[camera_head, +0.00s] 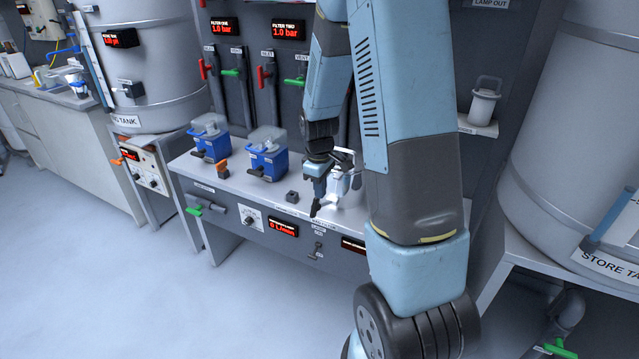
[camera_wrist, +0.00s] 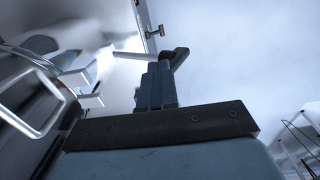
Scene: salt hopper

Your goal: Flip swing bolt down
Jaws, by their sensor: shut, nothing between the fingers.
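A pale metal fixture (camera_head: 343,182) stands on the bench behind and beside my gripper (camera_head: 317,200). In the head view the fingers point down at its left front and look closed together. My gripper also shows in the wrist view (camera_wrist: 157,84), with its dark fingers together and nothing visible between them. A light bar ending in a dark knob (camera_wrist: 178,56) lies just past the fingertips; I cannot tell whether they touch. Pale brackets (camera_wrist: 88,76) stand left of the fingers. I cannot surely tell which part is the swing bolt, and my arm hides part of the fixture.
A metal loop handle (camera_wrist: 30,97) is close at the left of the wrist view. Two blue containers (camera_head: 268,160) (camera_head: 210,143) and a small black block (camera_head: 292,197) stand left on the bench (camera_head: 232,184). Valves line the panel behind. The floor in front is clear.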

